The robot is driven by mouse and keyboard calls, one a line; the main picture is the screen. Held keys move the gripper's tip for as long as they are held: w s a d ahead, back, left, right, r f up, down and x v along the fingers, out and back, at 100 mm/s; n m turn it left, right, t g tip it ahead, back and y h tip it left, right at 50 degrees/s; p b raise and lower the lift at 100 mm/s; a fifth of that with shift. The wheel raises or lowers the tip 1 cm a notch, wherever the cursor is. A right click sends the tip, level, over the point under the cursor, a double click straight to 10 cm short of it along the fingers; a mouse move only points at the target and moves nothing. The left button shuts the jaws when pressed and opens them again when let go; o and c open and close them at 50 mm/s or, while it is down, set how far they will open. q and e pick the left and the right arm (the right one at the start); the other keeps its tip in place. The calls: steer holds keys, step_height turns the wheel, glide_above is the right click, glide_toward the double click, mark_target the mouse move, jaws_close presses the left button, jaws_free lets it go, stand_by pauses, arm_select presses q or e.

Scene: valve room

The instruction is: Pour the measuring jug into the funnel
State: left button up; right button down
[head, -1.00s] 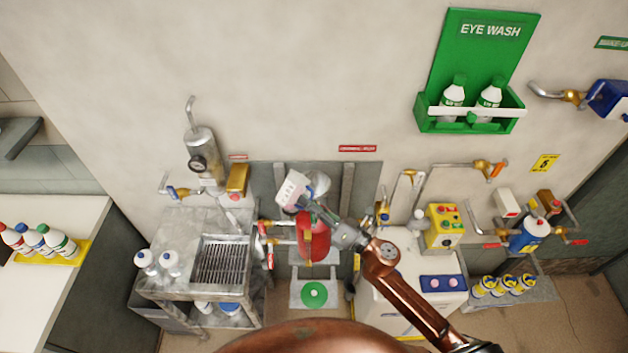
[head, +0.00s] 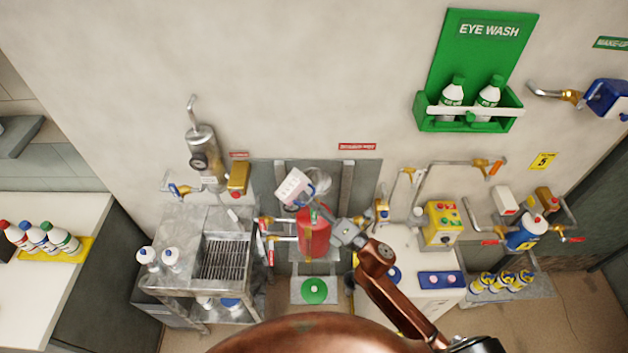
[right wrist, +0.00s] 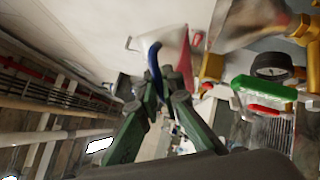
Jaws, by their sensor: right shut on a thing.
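The measuring jug (head: 292,186) is white with red markings and is tilted beside the funnel in the head view. My right gripper (head: 318,212) is shut on its blue handle. In the right wrist view the jug (right wrist: 174,42) and the handle between the green fingers (right wrist: 160,88) show close up. The grey metal funnel (head: 320,178) is just right of the jug, above a red vessel (head: 313,236). A grey cone, likely the funnel (right wrist: 238,22), shows blurred at the top right of the wrist view. I cannot see any liquid stream. My left gripper is out of view.
A metal sink bench (head: 175,225) stands left, with a gauge cylinder (head: 204,155) on the wall. A white cabinet (head: 405,290) with a yellow button box (head: 442,223) stands right. Pipes and valves crowd both sides. The wall above the jug is clear.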

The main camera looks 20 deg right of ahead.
steer(key=shift+f+m, duration=0.2)
steer(key=shift+m, duration=0.6)
steer(key=shift+w+d+r+m+t+p, duration=0.2)
steer(key=shift+w+d+m+t+p, duration=0.1)
steer(key=shift+d+m, duration=0.2)
steer(key=shift+w+d+r+m+t+p, duration=0.2)
steer(key=shift+d+m+p, duration=0.15)
steer(key=shift+m, duration=0.25)
steer(key=shift+w+d+r+m+t+h+p, duration=0.1)
steer(key=shift+d+r+m+t+h+p, duration=0.15)
steer(key=shift+m+p, duration=0.45)
steer(key=shift+w+d+r+m+t+h+p, duration=0.1)
steer(key=shift+r+m+t+h+p, duration=0.2)
steer(key=shift+m, duration=0.6)
stand_by(0.5)
steer(key=shift+h, duration=0.25)
